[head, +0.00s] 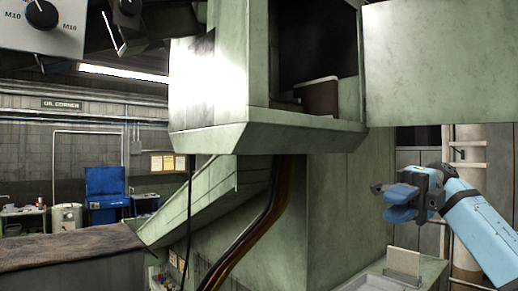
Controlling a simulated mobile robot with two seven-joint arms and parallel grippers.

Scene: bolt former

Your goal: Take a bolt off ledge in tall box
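The tall green box (225,85) stands open at the front, with a dark inside. Its ledge (285,117) runs along the bottom of the opening. A brown bin with a pale rim (319,98) sits inside on the right. No bolt can be made out on the ledge; the inside is too dark to tell. My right gripper (389,201) is right of and below the box, apart from it, pointing left. Its fingers look parted, with a dark tip on the upper one. I see nothing clearly held. My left gripper is not in view.
A green panel (440,62) juts out right of the opening, above my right arm. A sloping green chute (205,205) and dark hoses (262,222) are below the box. A pale upright plate (404,262) stands below my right gripper. A dial panel (42,25) is top left.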

